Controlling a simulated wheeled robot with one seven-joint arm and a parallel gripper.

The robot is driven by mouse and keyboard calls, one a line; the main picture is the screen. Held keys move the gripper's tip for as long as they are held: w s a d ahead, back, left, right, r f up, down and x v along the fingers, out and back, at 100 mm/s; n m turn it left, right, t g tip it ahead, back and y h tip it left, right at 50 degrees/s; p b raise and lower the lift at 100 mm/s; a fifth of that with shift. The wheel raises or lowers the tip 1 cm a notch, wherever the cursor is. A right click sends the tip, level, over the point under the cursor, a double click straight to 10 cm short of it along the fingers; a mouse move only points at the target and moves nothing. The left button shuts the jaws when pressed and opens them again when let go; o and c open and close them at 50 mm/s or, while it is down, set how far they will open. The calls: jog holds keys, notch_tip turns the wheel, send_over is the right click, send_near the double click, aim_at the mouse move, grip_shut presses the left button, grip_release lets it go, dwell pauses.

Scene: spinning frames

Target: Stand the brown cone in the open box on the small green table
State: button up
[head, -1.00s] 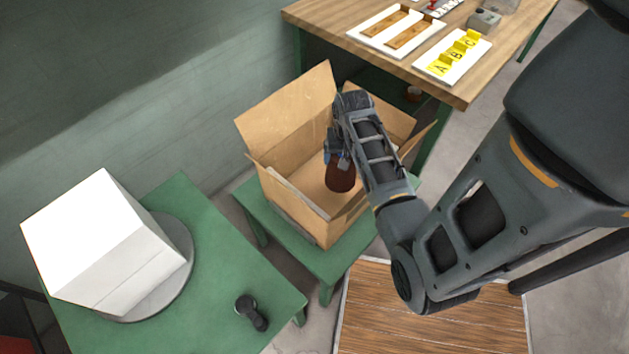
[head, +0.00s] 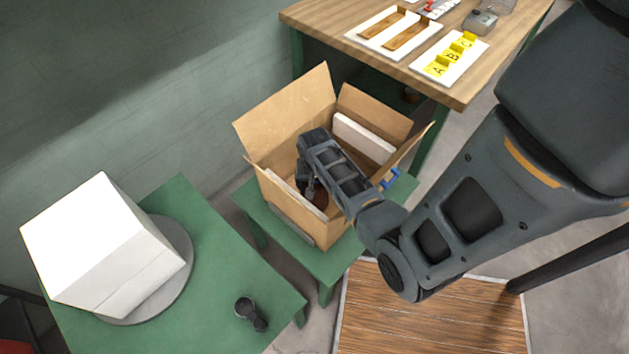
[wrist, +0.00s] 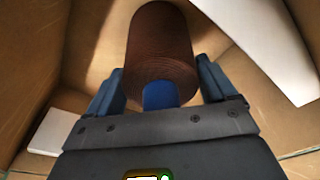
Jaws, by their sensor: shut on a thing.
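The open cardboard box (head: 322,236) stands on the small green table (head: 250,205) with its flaps spread. My gripper (head: 308,190) reaches down inside the box. The brown cone (wrist: 160,50) fills the upper middle of the wrist view, between the two blue fingers of my gripper (wrist: 160,88), which are shut on it. In the head view only a dark brown part of the cone (head: 319,199) shows beneath the gripper; my arm hides the rest. I cannot tell whether its base touches the box floor.
White panels (head: 364,138) line the box's inner sides. A larger green table (head: 235,290) at left bears a white block (head: 105,245) on a grey disc and a black knob-like object (head: 250,313). A wooden workbench (head: 440,85) with trays stands behind right.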

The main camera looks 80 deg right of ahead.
jog(key=o, duration=1.8)
jog(key=shift+f, duration=0.1)
jog(key=shift+o, duration=0.2)
notch_tip(320, 180, up, 12)
jog(key=a, duration=0.1)
jog(key=shift+s+a+p, duration=0.2)
jog(key=shift+a+p, duration=0.15)
jog(key=shift+p, duration=0.05)
